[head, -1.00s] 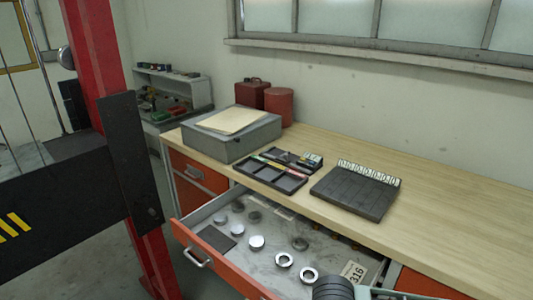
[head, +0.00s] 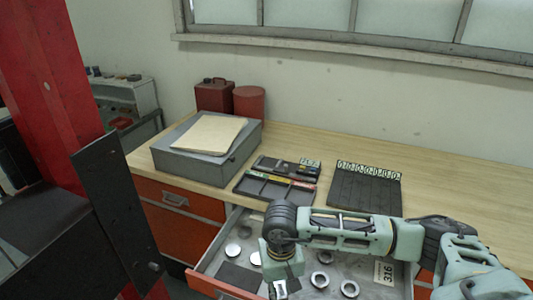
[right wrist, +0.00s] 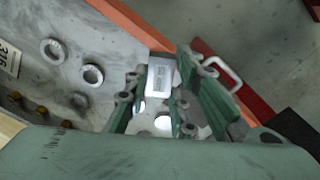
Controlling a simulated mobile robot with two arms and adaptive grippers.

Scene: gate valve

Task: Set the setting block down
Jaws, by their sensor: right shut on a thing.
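The setting block (right wrist: 160,78) is a small pale grey block with a printed label, seen between the fingertips in the right wrist view. My right gripper (right wrist: 161,88) is shut on it, with one green finger on each side. In the head view the right arm reaches in from the right, and the right gripper (head: 281,280) points down over the open drawer (head: 208,262). The labelled end of the block (head: 280,289) just shows below it. Whether the block touches the drawer floor cannot be told. My left gripper is out of view.
Metal rings (head: 320,280) and discs (head: 233,250) lie in the drawer, with a dark pad (head: 238,277) and a "316" tag (head: 383,273). On the bench stand a grey box (head: 205,160), a black tray (head: 275,187) and a dark rack (head: 364,188). A red post (head: 60,95) stands left.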

